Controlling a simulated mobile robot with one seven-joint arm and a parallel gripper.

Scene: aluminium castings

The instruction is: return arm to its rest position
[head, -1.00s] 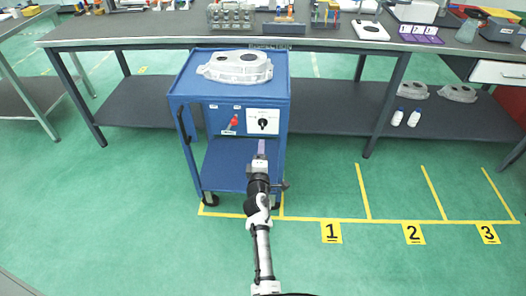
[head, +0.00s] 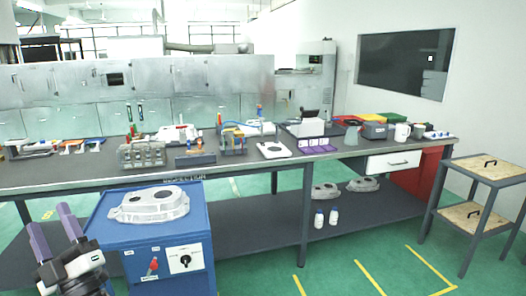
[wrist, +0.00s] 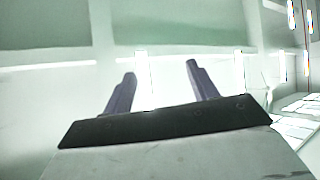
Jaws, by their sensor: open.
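My gripper (head: 54,232) is at the lower left of the head view, raised beside the left of the blue cart (head: 160,262). Its two purple fingers point up and stand apart with nothing between them. In the wrist view the open fingers (wrist: 158,85) also show empty, against a pale, blurred background of cabinets. A silver aluminium casting (head: 150,203) lies on top of the cart, apart from my gripper. Most of my arm is out of the head view.
A long workbench (head: 80,178) runs behind the cart, carrying racks, tools and boxes. Its lower shelf holds two castings (head: 363,184) and two white bottles (head: 333,216). A stand with wooden shelves (head: 488,167) is at the right. Green floor at lower right is clear, with yellow lines.

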